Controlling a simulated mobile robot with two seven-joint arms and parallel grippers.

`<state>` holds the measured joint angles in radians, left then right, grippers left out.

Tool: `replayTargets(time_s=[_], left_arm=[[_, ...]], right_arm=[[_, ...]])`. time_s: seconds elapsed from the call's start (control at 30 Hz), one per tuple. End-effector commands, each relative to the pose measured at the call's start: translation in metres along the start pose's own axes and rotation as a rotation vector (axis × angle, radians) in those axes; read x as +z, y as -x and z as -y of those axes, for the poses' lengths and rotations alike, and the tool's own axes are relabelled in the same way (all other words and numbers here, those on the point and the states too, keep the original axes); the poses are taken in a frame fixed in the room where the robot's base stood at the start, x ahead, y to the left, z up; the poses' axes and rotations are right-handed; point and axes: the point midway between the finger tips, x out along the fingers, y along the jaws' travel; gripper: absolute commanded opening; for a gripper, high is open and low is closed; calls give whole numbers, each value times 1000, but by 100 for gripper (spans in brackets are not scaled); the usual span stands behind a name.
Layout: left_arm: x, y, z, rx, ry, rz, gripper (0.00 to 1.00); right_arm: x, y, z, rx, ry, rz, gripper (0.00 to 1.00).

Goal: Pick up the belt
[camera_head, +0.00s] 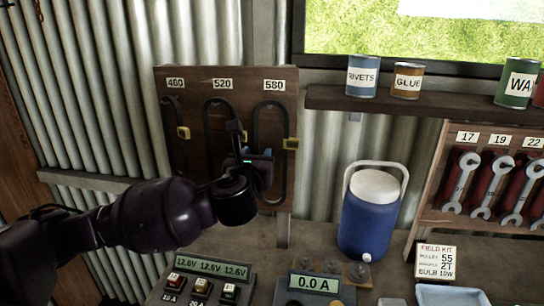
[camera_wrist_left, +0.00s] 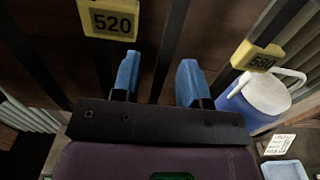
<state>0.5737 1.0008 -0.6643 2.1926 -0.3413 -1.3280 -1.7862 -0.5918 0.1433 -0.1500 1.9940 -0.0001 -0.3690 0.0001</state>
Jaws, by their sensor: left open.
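Three black belts hang as long loops on a brown wooden board (camera_head: 172,88) with white number plates 460, 520 and 580. The 580 belt (camera_head: 285,180) is at the right, with a yellow tag (camera_wrist_left: 257,58) on its right strand. The 520 belt (camera_head: 206,125) is in the middle; its yellow tag (camera_wrist_left: 112,18) shows in the wrist view. My left gripper (camera_head: 257,157) is open in front of the board, over the 580 belt's left side. In the wrist view, a dark strand passes between its blue fingertips (camera_wrist_left: 158,80); contact cannot be told. My right gripper is not in view.
A blue cooler (camera_head: 368,222) stands on the bench right of the board. Meters (camera_head: 316,284) sit in front. A shelf (camera_head: 420,102) with cans is at upper right, above a wrench rack (camera_head: 436,205). The 460 belt's yellow tag (camera_head: 184,132) hangs left.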

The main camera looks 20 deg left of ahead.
Motion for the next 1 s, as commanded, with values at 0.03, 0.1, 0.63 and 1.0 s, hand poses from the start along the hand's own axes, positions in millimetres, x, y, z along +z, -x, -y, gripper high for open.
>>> replayTargets(time_s=[0.03, 0.1, 0.63, 1.0], left_arm=[[0, -2, 0, 0, 1, 0, 40], [0, -4, 0, 1, 1, -1, 40], [0, -3, 0, 0, 0, -1, 0], [1, -4, -1, 0, 0, -1, 0]], right_arm=[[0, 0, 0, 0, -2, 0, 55], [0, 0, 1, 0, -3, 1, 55], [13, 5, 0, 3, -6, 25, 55], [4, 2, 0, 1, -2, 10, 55]])
